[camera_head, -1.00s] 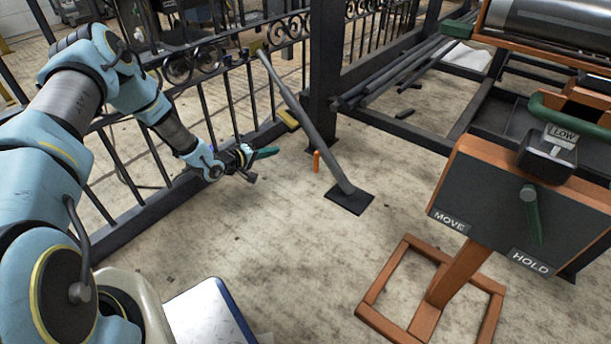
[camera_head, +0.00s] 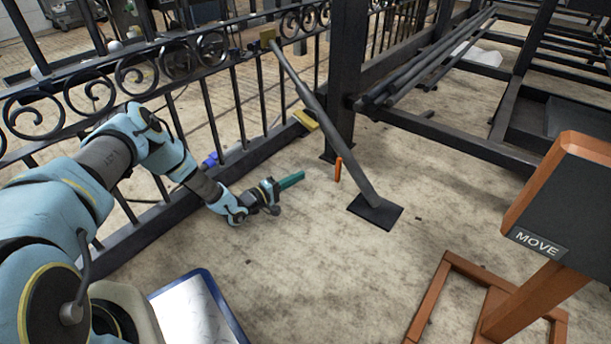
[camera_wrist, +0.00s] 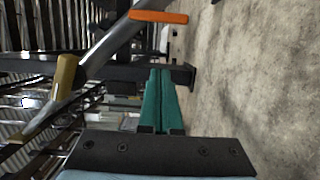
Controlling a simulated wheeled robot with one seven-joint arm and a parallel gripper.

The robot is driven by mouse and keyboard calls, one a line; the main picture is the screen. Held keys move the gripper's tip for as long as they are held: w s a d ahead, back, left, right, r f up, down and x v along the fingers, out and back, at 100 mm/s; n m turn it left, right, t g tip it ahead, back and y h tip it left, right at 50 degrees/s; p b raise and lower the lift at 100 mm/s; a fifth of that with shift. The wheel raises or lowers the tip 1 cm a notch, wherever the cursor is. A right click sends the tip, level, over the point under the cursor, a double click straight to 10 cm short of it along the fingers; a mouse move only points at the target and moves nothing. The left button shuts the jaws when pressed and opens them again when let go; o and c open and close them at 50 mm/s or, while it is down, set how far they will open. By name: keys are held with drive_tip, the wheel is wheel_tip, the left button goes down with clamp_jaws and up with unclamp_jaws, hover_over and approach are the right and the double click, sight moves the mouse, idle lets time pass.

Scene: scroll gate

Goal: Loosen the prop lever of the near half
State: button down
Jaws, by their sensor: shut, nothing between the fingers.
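The prop is a grey slanting tube (camera_head: 325,115).
The black scrolled gate (camera_head: 215,100) stands behind my arm, with a yellow block (camera_head: 306,119) at its foot by a dark post (camera_head: 344,75). An orange-framed console marked MOVE (camera_head: 568,205) stands at right. The floor between gripper and prop is clear.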

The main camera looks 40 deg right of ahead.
sight(338, 170)
drive_tip(key=s+d+b, duration=0.3)
drive_tip(key=d+b, duration=0.1)
drive_tip(key=d, duration=0.5)
drive_tip(key=shift+s+d+b, duration=0.3)
drive_tip(key=shift+s+d, duration=0.05)
drive_tip(key=shift+s, duration=0.05)
